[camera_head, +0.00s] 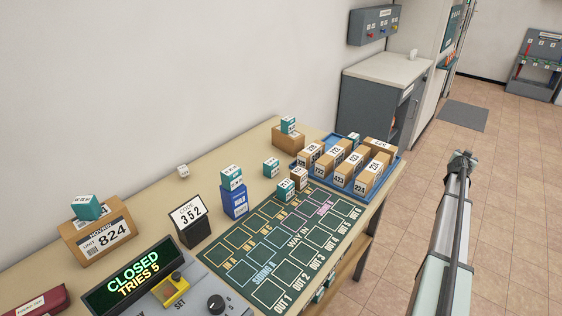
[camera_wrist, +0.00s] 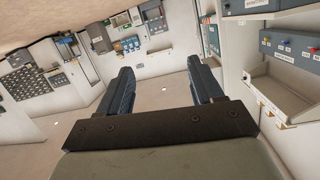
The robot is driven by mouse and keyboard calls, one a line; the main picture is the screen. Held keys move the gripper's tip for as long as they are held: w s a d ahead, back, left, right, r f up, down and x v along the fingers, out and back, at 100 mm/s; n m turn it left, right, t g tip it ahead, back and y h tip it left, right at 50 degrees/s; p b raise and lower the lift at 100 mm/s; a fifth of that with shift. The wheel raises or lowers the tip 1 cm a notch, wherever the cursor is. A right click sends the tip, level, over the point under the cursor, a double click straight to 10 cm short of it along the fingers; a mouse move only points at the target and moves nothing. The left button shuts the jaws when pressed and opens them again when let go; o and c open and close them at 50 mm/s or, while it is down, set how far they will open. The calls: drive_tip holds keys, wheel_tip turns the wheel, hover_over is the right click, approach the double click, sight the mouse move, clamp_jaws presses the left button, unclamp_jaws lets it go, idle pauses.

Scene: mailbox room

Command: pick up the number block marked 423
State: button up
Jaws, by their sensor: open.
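A tan block whose label appears to read 423 (camera_head: 341,180) stands upright in the front row of the blue tray (camera_head: 397,166), between blocks that look like 722 (camera_head: 320,171) and 224 (camera_head: 362,186). The labels are small, and some in the row behind are hard to read. My gripper (camera_wrist: 160,72) shows in the wrist view with its two dark fingers apart and nothing between them. It points out over the room, and neither the block nor the tray shows in that view. In the head view my arm rises at right, apart from the tray.
A dark green board (camera_head: 262,247) with marked cells lies in front of the tray. Several teal-and-white blocks stand around, one on a blue block (camera_head: 235,203). A code 352 stand (camera_head: 191,222) and a CLOSED display (camera_head: 133,273) are nearer. A grey cabinet (camera_head: 375,107) stands behind the table.

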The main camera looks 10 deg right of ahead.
drive_tip(key=w+a+r+m, duration=0.1)
drive_tip(key=w+a+r, duration=0.9)
drive_tip(key=w+a+r+g+y, duration=0.1)
drive_tip(key=w+a+r+y, duration=0.15)
drive_tip(key=a, duration=1.05)
drive_tip(key=w+a+r+y, duration=0.1)
drive_tip(key=w+a, duration=0.3)
drive_tip(key=a, duration=0.8)
drive_tip(key=w+a+r+g+y, duration=0.1)
drive_tip(key=w+a+y, duration=0.15)
drive_tip(key=a, duration=1.05)
drive_tip(key=a+r+y, duration=0.1)
drive_tip(key=a+r, duration=0.1)
drive_tip(key=a, duration=1.3)
drive_tip(key=g+y, duration=0.4)
drive_tip(key=g, duration=0.4)
hover_over(182, 168)
drive_tip(key=f, duration=0.8)
drive_tip(key=shift+d+f, duration=0.2)
drive_tip(key=shift+f, duration=0.05)
drive_tip(key=shift+w+a+f, duration=0.1)
drive_tip(key=shift+f, duration=1.35)
drive_tip(key=shift+a+f, duration=0.1)
drive_tip(key=shift+f, duration=1.35)
